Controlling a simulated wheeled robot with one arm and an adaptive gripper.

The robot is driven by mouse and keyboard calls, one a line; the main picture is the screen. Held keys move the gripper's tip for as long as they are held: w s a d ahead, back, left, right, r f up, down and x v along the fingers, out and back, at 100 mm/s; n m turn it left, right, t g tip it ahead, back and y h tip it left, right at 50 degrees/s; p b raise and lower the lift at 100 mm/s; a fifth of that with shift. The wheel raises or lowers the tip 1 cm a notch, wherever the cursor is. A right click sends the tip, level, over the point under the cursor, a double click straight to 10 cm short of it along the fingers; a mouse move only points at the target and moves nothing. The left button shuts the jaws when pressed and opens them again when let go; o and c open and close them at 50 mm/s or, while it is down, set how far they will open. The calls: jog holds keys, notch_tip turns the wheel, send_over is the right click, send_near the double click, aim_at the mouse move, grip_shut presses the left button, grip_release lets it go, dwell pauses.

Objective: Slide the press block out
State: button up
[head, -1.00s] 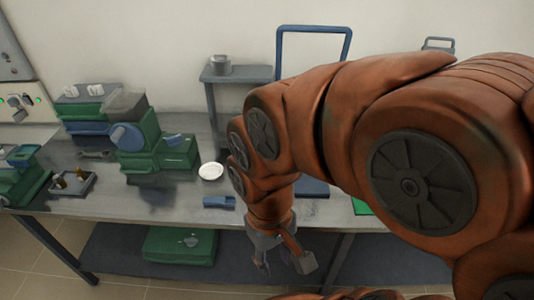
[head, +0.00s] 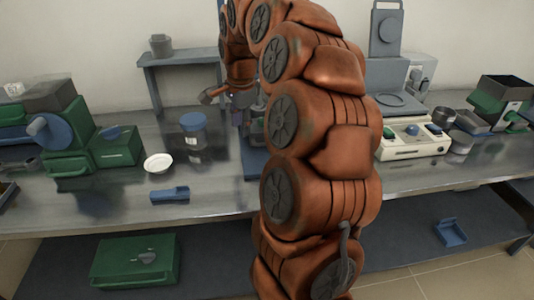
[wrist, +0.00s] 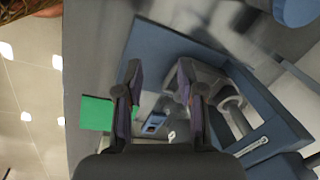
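A blue press frame (wrist: 185,45) fills much of the wrist view, with a grey metal cylindrical part (wrist: 228,98) inside it. I cannot tell for sure which part is the press block. In the head view the press is mostly hidden behind my arm; part of its blue base (head: 254,165) shows. My gripper (wrist: 158,78) is open, its two dark fingers apart with nothing held between them. In the head view my gripper (head: 238,108) is at the press, above the bench, partly hidden by my arm.
Green machines (head: 80,140) are farther left. A white instrument (head: 412,138) is on the right. The bench front (head: 110,215) is clear.

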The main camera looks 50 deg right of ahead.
aim_at(262, 125)
jog(key=d+f+m+b, duration=0.3)
jog(key=d+f+m, duration=0.15)
jog(key=d, duration=0.65)
jog(key=shift+m+h, duration=0.4)
jog(key=shift+m, duration=0.05)
jog(key=shift+w+d+f+p, duration=0.15)
jog(key=shift+w+f, duration=0.1)
jog(key=shift+f, duration=1)
jog(key=shift+w+a+f+p, duration=0.1)
jog(key=shift+w+f+p, duration=0.1)
jog(key=shift+f, duration=1)
jog(key=shift+w+d+f+p, duration=0.1)
jog(key=shift+w+f, duration=0.15)
jog(key=shift+f, duration=1)
jog(key=shift+c, duration=0.2)
grip_shut()
